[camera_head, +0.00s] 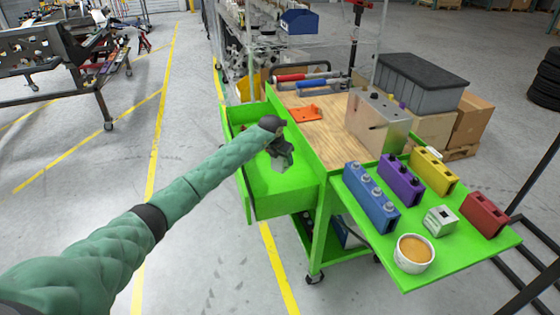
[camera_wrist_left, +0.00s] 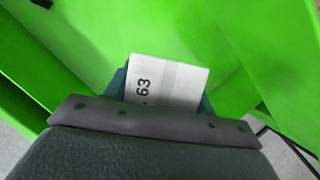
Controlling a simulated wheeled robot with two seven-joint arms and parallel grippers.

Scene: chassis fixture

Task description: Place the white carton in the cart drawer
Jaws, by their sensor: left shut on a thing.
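The green cart drawer (camera_head: 295,186) is pulled out at the left side of the green cart. My left gripper (camera_head: 281,158) reaches down into it from above, and the carton is largely hidden by the gripper in the head view. In the left wrist view, the white carton (camera_wrist_left: 168,82), marked "63", sits between the fingers of my left gripper (camera_wrist_left: 163,92), which is shut on it. The green drawer walls (camera_wrist_left: 235,30) surround it there. I cannot tell whether the carton touches the drawer floor. My right gripper is not in view.
The cart's wooden top (camera_head: 318,123) carries an orange part (camera_head: 306,113) and a metal box (camera_head: 379,122). A green side shelf (camera_head: 408,275) holds a blue block (camera_head: 370,195), other coloured blocks and a white cup (camera_head: 413,253). The floor left of the drawer is clear.

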